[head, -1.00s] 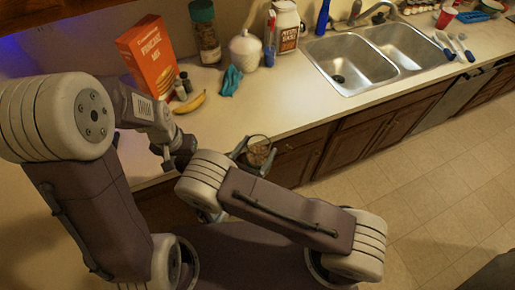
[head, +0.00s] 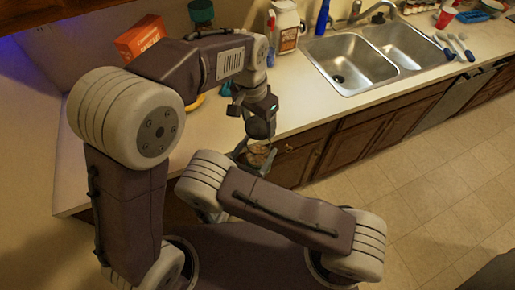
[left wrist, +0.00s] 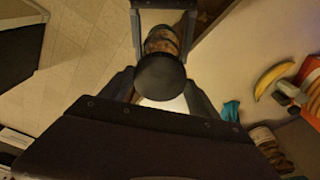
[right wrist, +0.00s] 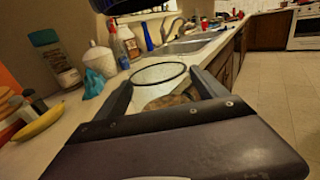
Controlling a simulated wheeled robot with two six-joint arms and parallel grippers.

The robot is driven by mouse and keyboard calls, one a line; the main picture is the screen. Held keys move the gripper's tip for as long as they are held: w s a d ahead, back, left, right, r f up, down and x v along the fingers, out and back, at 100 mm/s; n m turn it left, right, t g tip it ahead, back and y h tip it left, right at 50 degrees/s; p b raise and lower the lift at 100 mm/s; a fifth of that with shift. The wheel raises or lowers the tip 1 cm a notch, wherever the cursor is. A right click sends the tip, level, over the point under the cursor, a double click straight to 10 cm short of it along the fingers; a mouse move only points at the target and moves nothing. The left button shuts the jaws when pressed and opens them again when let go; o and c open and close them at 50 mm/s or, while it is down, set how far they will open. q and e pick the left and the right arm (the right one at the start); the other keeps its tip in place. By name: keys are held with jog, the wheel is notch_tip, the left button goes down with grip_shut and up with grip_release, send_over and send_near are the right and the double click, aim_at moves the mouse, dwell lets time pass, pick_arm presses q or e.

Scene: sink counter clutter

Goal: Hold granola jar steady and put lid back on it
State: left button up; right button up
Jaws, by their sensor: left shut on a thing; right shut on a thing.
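The granola jar (head: 257,155) is held upright in front of the counter edge, its open glass rim (right wrist: 160,73) facing up in the right wrist view. My right gripper (right wrist: 157,85) is shut on the jar, a finger on each side. The round dark lid (left wrist: 162,77) is between the fingers of my left gripper (left wrist: 160,85), which is shut on it. The left wrist view looks down past the lid to the jar (left wrist: 163,42). A dark shape, probably the lid, shows at the top edge of the right wrist view, apart from the rim.
The counter holds an orange box (head: 140,38), a banana (right wrist: 40,122), a teal cloth (right wrist: 93,85), a white canister (right wrist: 98,62) and bottles. The double sink (head: 352,65) is to the right. Open floor (head: 420,190) lies in front of the cabinets.

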pick_arm(q)
send_over(259, 144)
jog(key=shift+a+f, duration=0.2)
jog(key=shift+f, duration=1.85)
jog(key=shift+s, duration=0.1)
jog(key=shift+f, duration=0.85)
jog(key=shift+f, duration=0.5)
jog(key=m, duration=0.6)
jog(key=shift+a+f+m+g, duration=0.1)
jog(key=shift+m+g, duration=0.2)
jog(key=shift+g, duration=0.1)
jog(key=m+g, duration=0.1)
jog(key=m, duration=0.5)
jog(key=shift+w, duration=0.2)
